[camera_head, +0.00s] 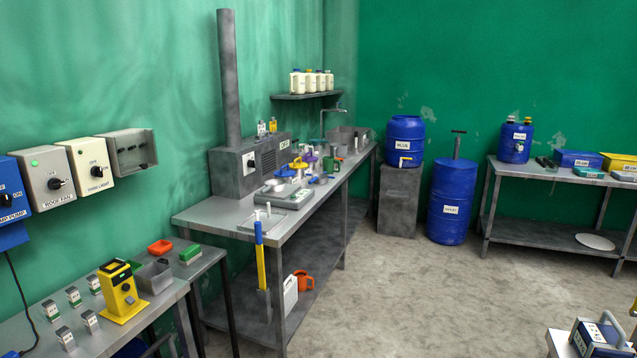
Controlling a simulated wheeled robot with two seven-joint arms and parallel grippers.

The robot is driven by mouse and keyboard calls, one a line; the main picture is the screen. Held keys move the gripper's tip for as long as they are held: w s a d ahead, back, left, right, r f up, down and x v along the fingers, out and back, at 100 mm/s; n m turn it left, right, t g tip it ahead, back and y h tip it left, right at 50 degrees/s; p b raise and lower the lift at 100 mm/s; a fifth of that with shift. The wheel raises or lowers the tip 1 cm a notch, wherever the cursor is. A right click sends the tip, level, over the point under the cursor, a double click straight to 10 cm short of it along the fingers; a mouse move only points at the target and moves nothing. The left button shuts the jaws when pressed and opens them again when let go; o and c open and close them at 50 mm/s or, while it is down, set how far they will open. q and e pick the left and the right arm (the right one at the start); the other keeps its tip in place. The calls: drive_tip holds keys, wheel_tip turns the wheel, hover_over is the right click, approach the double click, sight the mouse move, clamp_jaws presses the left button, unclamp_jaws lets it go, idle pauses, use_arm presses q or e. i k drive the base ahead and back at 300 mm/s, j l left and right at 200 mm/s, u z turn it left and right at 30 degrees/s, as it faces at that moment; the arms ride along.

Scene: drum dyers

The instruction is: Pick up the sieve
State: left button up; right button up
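I cannot clearly make out a sieve. A pale, flat, round thing (595,241) lies on the lower shelf of the right-hand table; it is too small to tell whether it is a sieve or a lid. On the middle workbench (222,213) there is a crowded group of small coloured items, among them a pale dish (285,171) on a flat grey device; their details are too small to tell. Neither of my grippers is in view.
The left table (60,313) holds a yellow device (121,291). The right-hand table (540,172) stands by the far wall. A blue case (596,338) is at bottom right. The middle floor is clear.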

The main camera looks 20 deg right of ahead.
sight(318, 180)
drive_tip(key=z, duration=0.25)
drive_tip(key=i+z, duration=0.5)
drive_tip(key=i, duration=0.4)
drive_tip(key=i+z, duration=0.25)
drive_tip(key=i, duration=0.6)
drive_tip(key=i+z, duration=0.25)
drive_tip(key=i, duration=0.55)
drive_tip(key=i+u, duration=0.15)
drive_tip(key=i, duration=0.7)
drive_tip(key=i+l+u, duration=0.15)
drive_tip(key=i, duration=0.7)
drive_tip(key=i+j+u, duration=0.1)
drive_tip(key=i+u, duration=0.55)
drive_tip(key=u, duration=0.15)
drive_tip(key=i+u, duration=0.35)
drive_tip(key=u, duration=0.25)
drive_tip(key=i+l+u, duration=0.1)
drive_tip(key=l+u, duration=0.3)
drive_tip(key=i+l+u, duration=0.1)
drive_tip(key=u, duration=0.35)
drive_tip(key=l+u, duration=0.8)
drive_tip(key=k+j, duration=0.05)
drive_tip(key=j, duration=0.05)
